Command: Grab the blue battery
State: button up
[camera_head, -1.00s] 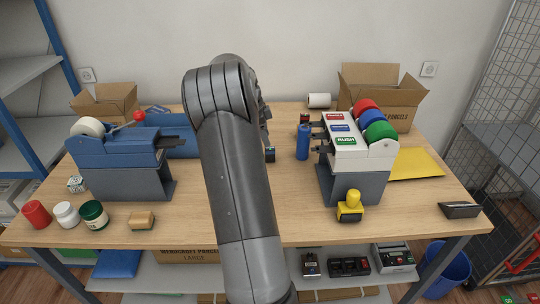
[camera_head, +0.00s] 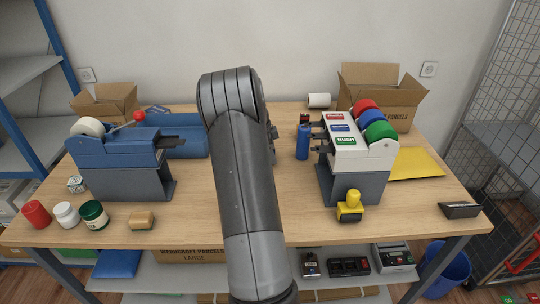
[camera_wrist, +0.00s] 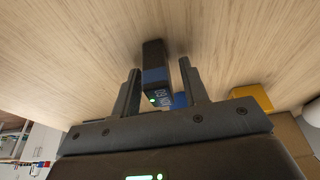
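The blue battery (camera_wrist: 155,72), a dark block with a blue band and a lit green spot, shows in the wrist view against the wooden tabletop. My gripper (camera_wrist: 158,68) is open, with one finger to each side of the battery in the picture. Gaps show between the battery and the fingers, the wider one on the right. I cannot tell how deep it sits between them. In the head view, my arm hides the battery and most of my gripper.
A blue cylinder (camera_head: 303,142) stands beside the white and grey label dispenser (camera_head: 362,152), right of my arm. A blue tape machine (camera_head: 115,152) stands left. A yellow stamp (camera_head: 350,207) is near the front. The wooden table (camera_head: 230,232) has free room in front.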

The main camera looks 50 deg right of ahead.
grip_shut()
dwell(0.3)
